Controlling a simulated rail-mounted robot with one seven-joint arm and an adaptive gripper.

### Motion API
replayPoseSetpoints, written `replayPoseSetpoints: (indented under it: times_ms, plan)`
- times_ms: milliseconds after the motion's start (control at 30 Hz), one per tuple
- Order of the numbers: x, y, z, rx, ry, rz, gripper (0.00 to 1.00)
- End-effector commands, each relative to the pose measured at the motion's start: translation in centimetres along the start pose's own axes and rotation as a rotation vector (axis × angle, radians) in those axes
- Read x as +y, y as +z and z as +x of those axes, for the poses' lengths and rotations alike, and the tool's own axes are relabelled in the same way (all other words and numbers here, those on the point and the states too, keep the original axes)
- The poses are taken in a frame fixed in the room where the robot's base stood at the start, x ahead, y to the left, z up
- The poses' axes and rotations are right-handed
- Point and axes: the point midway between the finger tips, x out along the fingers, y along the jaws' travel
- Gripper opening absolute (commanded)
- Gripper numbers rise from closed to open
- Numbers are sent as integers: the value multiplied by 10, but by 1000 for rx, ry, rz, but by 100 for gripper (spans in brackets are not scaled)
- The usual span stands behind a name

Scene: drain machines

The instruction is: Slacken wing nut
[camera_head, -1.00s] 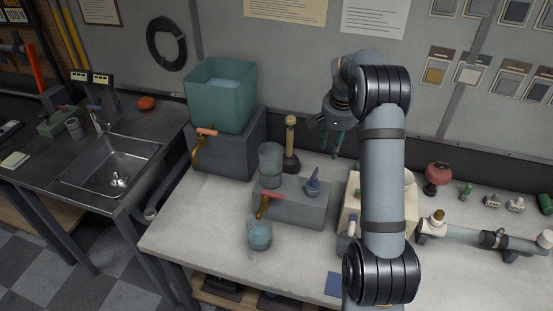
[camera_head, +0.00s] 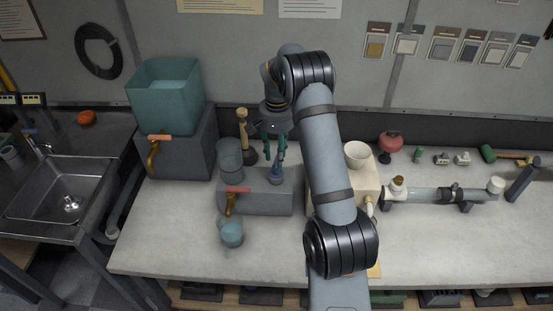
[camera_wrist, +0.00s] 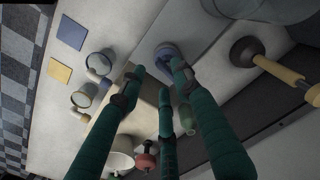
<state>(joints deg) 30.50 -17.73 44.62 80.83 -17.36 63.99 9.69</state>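A small blue winged piece (camera_head: 276,177), which looks like the wing nut, stands on top of a grey block (camera_head: 255,204) on the bench. It also shows in the wrist view (camera_wrist: 167,50), near the fingertips. My gripper (camera_head: 275,156) points down just above it, with its green fingers apart. In the wrist view the fingers (camera_wrist: 160,78) are spread with nothing held between them. I cannot tell whether a fingertip touches the blue piece, as the fingers partly cover it.
A plunger (camera_head: 243,133) stands close behind. A teal tank (camera_head: 165,97) is at left. A beige block (camera_head: 365,185) and clear pipe (camera_head: 430,195) are at right.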

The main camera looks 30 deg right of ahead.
Motion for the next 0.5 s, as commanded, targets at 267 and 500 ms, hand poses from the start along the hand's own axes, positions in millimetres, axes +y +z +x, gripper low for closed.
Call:
replayPoseSetpoints:
  times_ms: [267, 500]
  plan:
    - [-1, 0, 24, 0, 0, -2, 32]
    - [-1, 0, 26, 1, -1, -1, 32]
